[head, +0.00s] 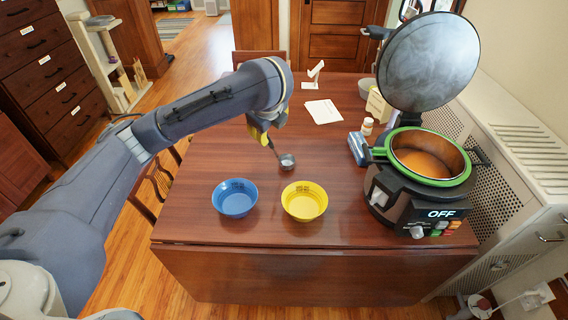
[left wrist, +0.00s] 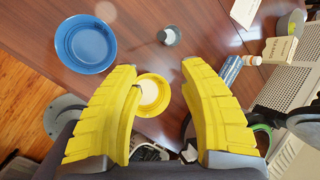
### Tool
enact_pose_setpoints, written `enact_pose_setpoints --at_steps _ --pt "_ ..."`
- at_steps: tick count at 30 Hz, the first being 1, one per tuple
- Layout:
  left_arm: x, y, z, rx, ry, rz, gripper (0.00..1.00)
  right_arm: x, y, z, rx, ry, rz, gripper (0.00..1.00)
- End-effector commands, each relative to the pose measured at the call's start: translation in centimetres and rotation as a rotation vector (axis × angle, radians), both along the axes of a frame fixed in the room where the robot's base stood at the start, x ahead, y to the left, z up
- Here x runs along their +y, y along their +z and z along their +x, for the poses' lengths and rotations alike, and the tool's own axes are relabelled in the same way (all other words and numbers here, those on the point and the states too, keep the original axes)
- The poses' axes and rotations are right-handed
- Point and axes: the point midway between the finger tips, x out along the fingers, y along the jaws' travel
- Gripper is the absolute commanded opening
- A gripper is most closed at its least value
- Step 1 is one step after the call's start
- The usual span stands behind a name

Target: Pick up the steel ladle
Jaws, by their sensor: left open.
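The steel ladle (head: 287,161) is on the table behind the yellow bowl, its small cup low and its thin handle slanting up and left toward my left gripper (head: 259,133). In the left wrist view the ladle's cup (left wrist: 169,37) shows beyond the fingertips, and its handle is hard to make out. My left gripper (left wrist: 160,78) is open, with its yellow fingers spread and nothing held between them. In the head view the fingers partly overlap near the handle's upper end; I cannot tell whether they touch it. My right gripper is not in view.
A blue bowl (head: 235,199) and a yellow bowl (head: 304,202) stand near the front edge. A cooker (head: 420,190) with a raised round lid (head: 432,62) stands at right. A blue box (head: 357,149), white bottle (head: 367,126) and paper (head: 322,112) lie behind.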

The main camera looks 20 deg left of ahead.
Motion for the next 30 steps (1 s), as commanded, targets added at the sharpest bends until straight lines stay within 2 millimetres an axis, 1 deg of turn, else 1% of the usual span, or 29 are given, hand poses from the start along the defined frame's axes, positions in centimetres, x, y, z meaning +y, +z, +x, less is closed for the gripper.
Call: enact_pose_setpoints --at_steps 17,25,30 --pt "0.6 -4.0 2.1 0.004 0.001 -0.003 0.41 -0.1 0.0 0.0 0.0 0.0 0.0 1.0" --pt "1.1 -6.3 3.4 0.006 0.004 -0.006 0.41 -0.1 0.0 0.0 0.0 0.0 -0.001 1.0" --pt "0.7 -6.2 4.2 -0.015 -0.01 -0.01 0.41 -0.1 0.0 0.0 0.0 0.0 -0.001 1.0"
